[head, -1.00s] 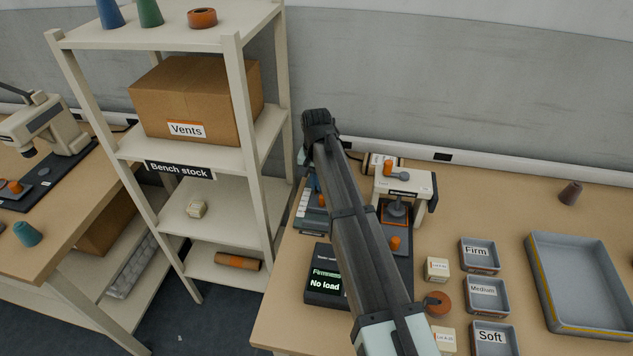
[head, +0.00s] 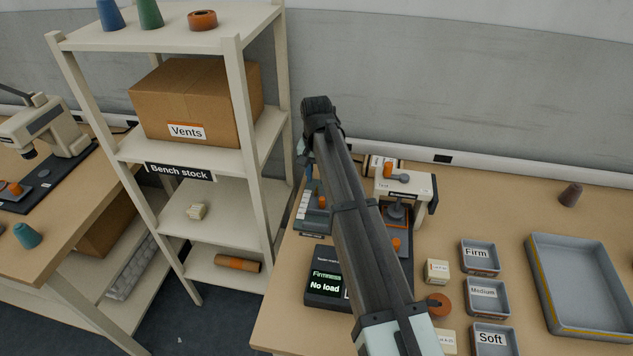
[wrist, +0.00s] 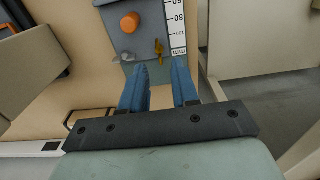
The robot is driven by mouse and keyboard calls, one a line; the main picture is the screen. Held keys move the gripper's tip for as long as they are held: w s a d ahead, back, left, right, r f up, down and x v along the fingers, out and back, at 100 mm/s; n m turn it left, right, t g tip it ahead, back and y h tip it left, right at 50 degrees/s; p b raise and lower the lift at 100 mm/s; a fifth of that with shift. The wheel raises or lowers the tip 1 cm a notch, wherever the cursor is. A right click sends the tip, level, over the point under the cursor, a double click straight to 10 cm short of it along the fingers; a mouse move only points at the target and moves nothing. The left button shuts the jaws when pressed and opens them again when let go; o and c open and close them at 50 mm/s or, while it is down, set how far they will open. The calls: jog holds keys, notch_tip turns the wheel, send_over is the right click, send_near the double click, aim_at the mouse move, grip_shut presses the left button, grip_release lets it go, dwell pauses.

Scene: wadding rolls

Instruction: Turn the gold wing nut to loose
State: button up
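The gold wing nut (wrist: 158,47) shows in the wrist view near the end of a grey plate (wrist: 152,30), beside a white millimetre scale (wrist: 176,30). It looks narrow, with its long side roughly along the fingers. My gripper (wrist: 159,66) has its two blue fingers apart, with nothing between them. The tips are just short of the wing nut, which lines up with the gap; I cannot tell the height between them. In the head view my arm hides most of the gripper, and I cannot make out the wing nut.
An orange knob (wrist: 130,22) and a small silver part (wrist: 127,57) are on the plate near the wing nut. In the head view, a white press (head: 405,185) and a "No load" display (head: 325,278) stand close by. The shelf rack (head: 236,120) is left of the bench.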

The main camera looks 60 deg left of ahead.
notch_tip(320, 180, up, 10)
dwell(0.4)
dwell(0.5)
